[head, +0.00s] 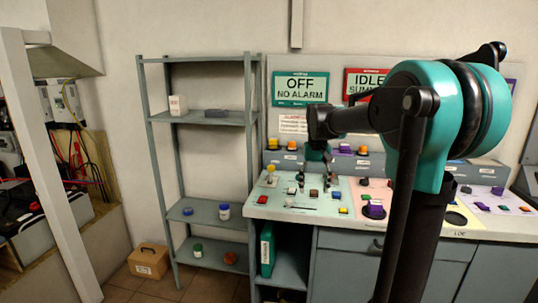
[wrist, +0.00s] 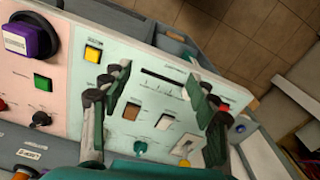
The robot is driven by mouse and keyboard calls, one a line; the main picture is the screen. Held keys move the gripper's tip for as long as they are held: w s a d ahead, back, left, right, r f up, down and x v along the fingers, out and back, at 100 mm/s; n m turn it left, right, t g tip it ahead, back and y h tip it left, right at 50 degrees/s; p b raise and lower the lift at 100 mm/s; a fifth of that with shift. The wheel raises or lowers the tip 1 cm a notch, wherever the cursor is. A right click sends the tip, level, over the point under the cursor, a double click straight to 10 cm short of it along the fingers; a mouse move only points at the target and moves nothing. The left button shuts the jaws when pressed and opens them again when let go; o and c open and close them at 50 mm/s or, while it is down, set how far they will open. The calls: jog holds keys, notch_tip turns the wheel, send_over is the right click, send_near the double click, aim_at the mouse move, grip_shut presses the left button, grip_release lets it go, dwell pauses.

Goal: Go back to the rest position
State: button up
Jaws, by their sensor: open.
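My gripper (wrist: 160,105) is open, its two dark fingers spread over the pale green section of the control panel (wrist: 85,72) in the wrist view. Nothing shows between the fingers except the panel's switches behind them. In the head view my gripper (head: 316,172) hangs over the left part of the desk panel, partly hidden by its own links. My teal and black arm reaches in from the right and covers part of the desk and back panel. I cannot tell the exact gap between the fingertips and the panel.
A grey shelf rack (head: 208,119) with small boxes and jars stands left of the desk. A cardboard box (head: 149,261) sits on the floor beside it. Signs reading OFF (head: 301,88) and IDLE (head: 368,80) stand behind the desk. Open shelving with a green binder (head: 267,249) lies below.

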jog(key=s+d+f+t, duration=0.1)
jog(key=s+f+t, duration=0.1)
jog(key=s+f, duration=0.8)
jog(key=s+d+f+t, duration=0.1)
jog(key=s+d+f, duration=0.1)
jog(key=s+f, duration=0.8)
jog(key=s, duration=0.3)
jog(key=shift+s+d+f+t, duration=0.25)
jog(key=shift+d+f+t, duration=0.05)
jog(key=shift+t, duration=0.1)
